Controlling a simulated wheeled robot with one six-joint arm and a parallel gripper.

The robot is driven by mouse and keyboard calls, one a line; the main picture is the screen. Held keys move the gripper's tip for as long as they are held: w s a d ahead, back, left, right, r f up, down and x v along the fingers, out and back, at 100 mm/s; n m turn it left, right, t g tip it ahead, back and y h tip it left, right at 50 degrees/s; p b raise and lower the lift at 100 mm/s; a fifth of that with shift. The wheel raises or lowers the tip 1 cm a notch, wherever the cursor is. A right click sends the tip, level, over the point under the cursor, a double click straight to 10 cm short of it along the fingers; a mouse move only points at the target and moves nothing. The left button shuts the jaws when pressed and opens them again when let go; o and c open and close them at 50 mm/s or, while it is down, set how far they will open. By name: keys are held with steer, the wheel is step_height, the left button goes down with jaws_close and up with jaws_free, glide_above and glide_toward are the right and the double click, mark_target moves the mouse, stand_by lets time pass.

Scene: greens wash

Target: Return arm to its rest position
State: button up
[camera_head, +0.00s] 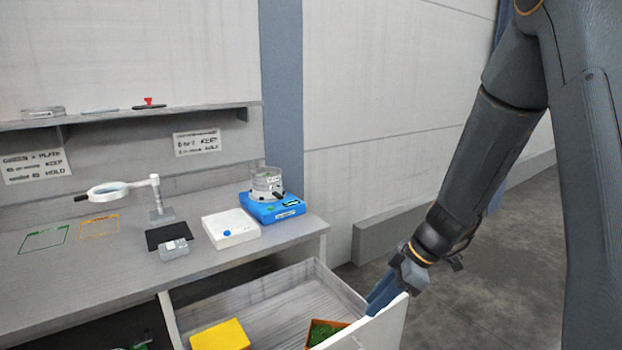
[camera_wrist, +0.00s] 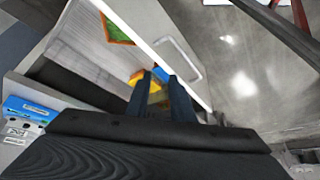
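My gripper (camera_head: 384,292) is low at the right of the head view, by the top of the front panel (camera_head: 385,330) of an open drawer. Its two dark blue fingers point down, and their tips are partly hidden behind that panel. In the wrist view the fingers (camera_wrist: 162,76) stand apart with a gap between them. Nothing is seen held in the gap. The drawer's front panel (camera_wrist: 140,22) and its handle (camera_wrist: 186,62) lie just beyond the fingers. I cannot tell whether a finger touches the panel. My arm reaches down from the upper right.
The open drawer holds a yellow block (camera_head: 220,335) and an orange-rimmed green tray (camera_head: 326,331). Open floor (camera_head: 490,280) lies to the right.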

steer(key=s+d+f+m+h+b, duration=0.2)
steer(key=s+f+m+h+b, duration=0.1)
steer(key=s+f+m+b, duration=0.2)
steer(key=s+d+f+m+g+h+b, duration=0.1)
steer(key=s+f+m+b, duration=0.4)
steer(key=m+b, duration=0.5)
steer(key=shift+s+d+f+m+h, duration=0.15)
steer(key=shift+s+d+m+h, duration=0.25)
steer(key=shift+s+d+h, duration=0.65)
steer(key=shift+s+a, duration=0.2)
steer(key=shift+a, duration=0.2)
